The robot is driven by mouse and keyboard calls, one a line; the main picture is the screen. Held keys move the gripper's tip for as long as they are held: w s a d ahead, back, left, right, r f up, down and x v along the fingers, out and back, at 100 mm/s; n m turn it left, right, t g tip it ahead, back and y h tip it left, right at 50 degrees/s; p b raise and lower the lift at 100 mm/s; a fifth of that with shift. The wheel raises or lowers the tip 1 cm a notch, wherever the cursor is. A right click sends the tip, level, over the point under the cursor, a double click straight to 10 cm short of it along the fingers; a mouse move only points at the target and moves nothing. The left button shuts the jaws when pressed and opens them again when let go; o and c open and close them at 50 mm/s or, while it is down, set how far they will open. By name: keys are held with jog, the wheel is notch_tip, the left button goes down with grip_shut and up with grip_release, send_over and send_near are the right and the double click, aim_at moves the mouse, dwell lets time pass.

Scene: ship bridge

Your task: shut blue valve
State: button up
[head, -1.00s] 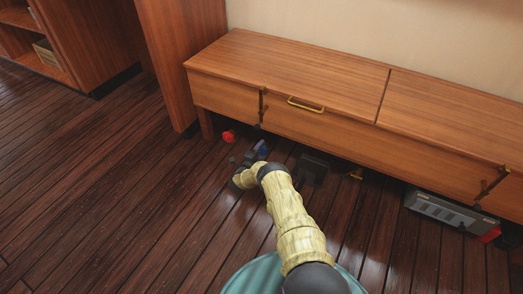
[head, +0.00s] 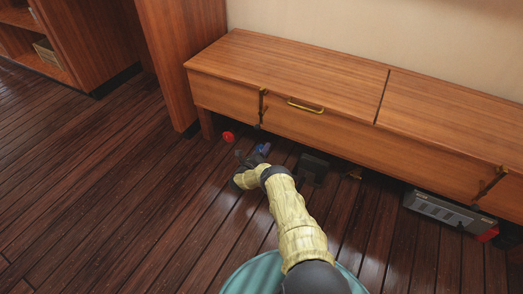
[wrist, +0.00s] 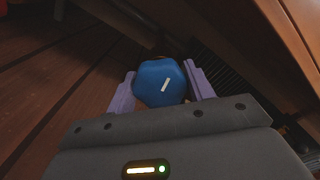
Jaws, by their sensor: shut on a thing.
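The blue valve (wrist: 158,84) is a rounded, lobed blue knob with a short white mark, seen close up in the wrist view. The mark slants up to the right. My gripper (wrist: 161,92) has its two purple fingers on either side of the knob and is shut on it. In the head view the blue valve (head: 262,149) shows as a small blue patch low by the bench, partly hidden by my gripper (head: 254,155). The valve's stem and pipe are hidden.
A red knob (head: 228,137) sits just left of the blue valve. A long wooden bench (head: 300,75) overhangs behind it. A dark box (head: 313,166) and a grey case (head: 440,210) lie under its front edge. The floor (head: 110,190) at left is clear.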

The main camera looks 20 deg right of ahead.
jog(key=shift+s+f+m, duration=0.1)
jog(key=shift+m, duration=1.1)
jog(key=o, duration=0.9)
jog(key=shift+o, duration=0.2)
jog(key=shift+a, duration=0.15)
